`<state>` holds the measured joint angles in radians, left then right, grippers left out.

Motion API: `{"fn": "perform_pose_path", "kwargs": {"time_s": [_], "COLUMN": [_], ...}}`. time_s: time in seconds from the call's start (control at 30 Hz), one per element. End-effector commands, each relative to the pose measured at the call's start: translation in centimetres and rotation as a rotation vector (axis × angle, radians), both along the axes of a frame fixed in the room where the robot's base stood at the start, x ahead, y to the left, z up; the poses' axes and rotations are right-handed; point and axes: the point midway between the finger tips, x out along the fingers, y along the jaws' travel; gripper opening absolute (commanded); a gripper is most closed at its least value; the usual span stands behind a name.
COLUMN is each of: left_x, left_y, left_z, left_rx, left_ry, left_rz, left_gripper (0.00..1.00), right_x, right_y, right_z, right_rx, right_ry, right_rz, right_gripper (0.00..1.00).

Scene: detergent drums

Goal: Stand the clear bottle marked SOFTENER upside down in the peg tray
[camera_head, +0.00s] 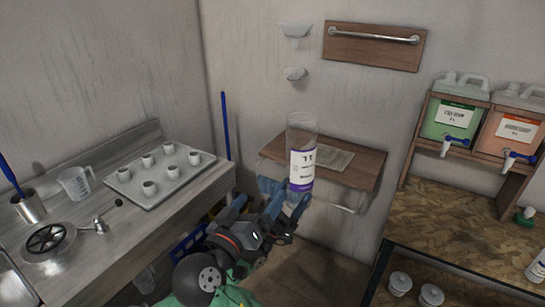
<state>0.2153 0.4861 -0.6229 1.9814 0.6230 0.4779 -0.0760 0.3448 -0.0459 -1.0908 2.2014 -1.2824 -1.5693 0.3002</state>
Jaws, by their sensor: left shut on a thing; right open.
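The clear bottle (302,135) has a white label and a purple band at its lower end. It is held up roughly upright in front of the wooden wall shelf, with its broad clear end on top. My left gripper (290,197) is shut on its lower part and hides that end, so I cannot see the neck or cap. The label marks are too small to read surely. The peg tray (148,203), pale with several upright white cup-like pegs, lies on the left counter.
The wooden shelf (355,178) is behind the bottle. Green (453,118) and orange (508,130) drums stand at right. Free counter lies in front of the tray.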

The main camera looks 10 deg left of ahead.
Motion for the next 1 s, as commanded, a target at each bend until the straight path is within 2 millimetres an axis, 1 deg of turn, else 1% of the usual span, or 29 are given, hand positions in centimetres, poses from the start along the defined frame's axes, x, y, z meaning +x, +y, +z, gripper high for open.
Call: {"fn": "perform_pose_path", "kwargs": {"time_s": [0.03,0.1,0.2,0.3,0.4,0.5,0.67,0.77,1.0], "left_x": [0.0,0.0,0.0,0.0,0.0,0.0,0.0,0.0,0.0], "left_y": [0.0,0.0,0.0,0.0,0.0,0.0,0.0,0.0,0.0], "left_z": [0.0,0.0,0.0,0.0,0.0,0.0,0.0,0.0,0.0], "left_rx": [0.0,0.0,0.0,0.0,0.0,0.0,0.0,0.0,0.0], "left_ry": [0.0,0.0,0.0,0.0,0.0,0.0,0.0,0.0,0.0], "left_rz": [0.0,0.0,0.0,0.0,0.0,0.0,0.0,0.0,0.0], "left_gripper": [0.44,0.44,0.44,0.44,0.44,0.44,0.44,0.44,0.44], "right_x": [1.4,2.9,4.7,5.9,6.6,7.1,8.1,9.2,12.6], "right_y": [-0.2,-0.6,-1.2,-1.6,-1.9,-2.1,-2.6,-3.3,-5.2], "right_z": [1.4,2.7,4.5,5.8,6.6,7.0,7.1,7.1,7.1], "right_rx": [0.067,0.16,0.275,0.364,0.42,0.449,0.455,0.453,0.451], "right_ry": [-0.016,-0.033,-0.057,-0.077,-0.09,-0.098,-0.099,-0.101,-0.1], "right_rz": [-0.031,-0.071,-0.121,-0.157,-0.18,-0.192,-0.195,-0.195,-0.195], "right_gripper": [0.92,0.92,0.92,0.92,0.92,0.92,0.92,0.92,0.92]}}
